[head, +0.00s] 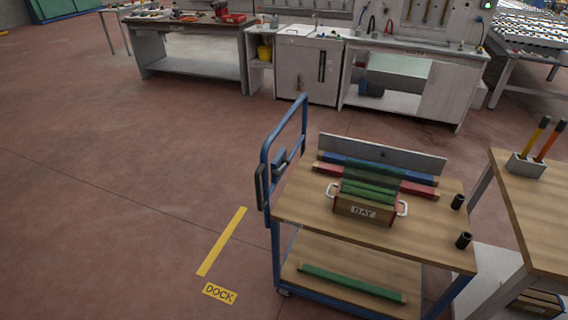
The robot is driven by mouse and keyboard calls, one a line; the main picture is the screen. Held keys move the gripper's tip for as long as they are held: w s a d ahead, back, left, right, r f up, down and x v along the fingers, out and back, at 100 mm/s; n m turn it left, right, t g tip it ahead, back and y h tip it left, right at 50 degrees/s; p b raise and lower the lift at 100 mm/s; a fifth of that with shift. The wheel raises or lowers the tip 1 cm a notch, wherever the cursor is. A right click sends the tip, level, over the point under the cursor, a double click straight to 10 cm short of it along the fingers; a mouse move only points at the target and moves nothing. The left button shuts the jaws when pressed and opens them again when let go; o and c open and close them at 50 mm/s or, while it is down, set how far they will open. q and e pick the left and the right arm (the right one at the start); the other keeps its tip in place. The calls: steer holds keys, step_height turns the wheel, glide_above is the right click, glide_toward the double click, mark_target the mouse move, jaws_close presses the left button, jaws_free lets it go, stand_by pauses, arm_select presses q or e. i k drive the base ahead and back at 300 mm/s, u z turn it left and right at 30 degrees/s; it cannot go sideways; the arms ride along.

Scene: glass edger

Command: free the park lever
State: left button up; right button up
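A trolley with a wooden top deck (310,205) and a blue tubular push handle (303,125) stands right of the middle. A dark grey-blue part (278,160) and a black upright piece (261,187) sit low on the handle at the trolley's left end. One of them may be the park lever, but they are too small to tell which or in what position. Neither of my grippers is in view.
A wooden box marked BAY (362,211) holds green pieces on the deck. Two black cylinders (463,240) stand by its right edge. A wooden table (530,208) stands close right. A yellow floor strip (222,241) and DOCK label (219,293) lie left, amid open floor.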

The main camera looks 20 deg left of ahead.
mark_target(276, 173)
steer(key=k, duration=0.6)
steer(key=z, duration=0.55)
steer(key=i, duration=1.25)
steer(key=u, duration=0.5)
